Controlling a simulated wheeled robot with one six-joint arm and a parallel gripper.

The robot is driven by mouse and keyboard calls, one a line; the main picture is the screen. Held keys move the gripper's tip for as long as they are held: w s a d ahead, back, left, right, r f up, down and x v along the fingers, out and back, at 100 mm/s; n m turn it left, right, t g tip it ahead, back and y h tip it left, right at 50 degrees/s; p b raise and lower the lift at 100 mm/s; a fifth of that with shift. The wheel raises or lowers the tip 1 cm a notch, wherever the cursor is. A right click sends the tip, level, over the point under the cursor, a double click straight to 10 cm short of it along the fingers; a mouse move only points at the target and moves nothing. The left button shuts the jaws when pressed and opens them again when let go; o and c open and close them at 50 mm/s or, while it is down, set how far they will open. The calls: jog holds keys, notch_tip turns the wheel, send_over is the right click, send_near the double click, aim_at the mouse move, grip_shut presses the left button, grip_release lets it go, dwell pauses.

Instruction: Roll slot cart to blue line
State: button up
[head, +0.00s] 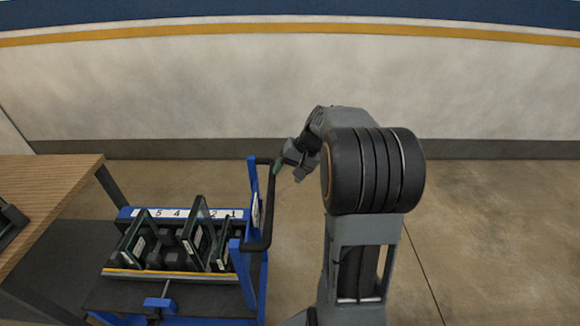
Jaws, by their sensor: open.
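The slot cart (183,296) stands at the lower left, with a blue frame, a dark deck and a rack of slots. Its white number strip (177,213) shows 5, 4, 2 and 1; part is hidden behind a panel. Several dark framed panels (197,240) stand tilted in the slots. The cart's black handle (271,205) is on its right side, between blue uprights. My gripper (289,172) is open just right of the handle's upper part, with one green fingertip close to it. I cannot tell whether they touch. No blue line shows on the floor.
A wooden table (50,190) stands at the left, close beside the cart, with a dark object (10,222) on it. A dark mat (60,262) lies around the cart's left side. The concrete floor (490,230) is clear at the right, up to the wall (290,85).

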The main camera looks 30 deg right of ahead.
aim_at(273, 195)
jog(key=b+x, duration=0.8)
jog(key=x, duration=0.4)
jog(key=shift+w+f, duration=0.25)
jog(key=shift+f, duration=0.05)
grip_shut()
dwell(0.5)
jog(key=shift+d, duration=0.1)
jog(key=s+d, duration=0.7)
jog(key=d, duration=0.5)
jog(key=shift+b, duration=0.3)
dwell(1.5)
jog(key=shift+d, duration=0.15)
dwell(0.8)
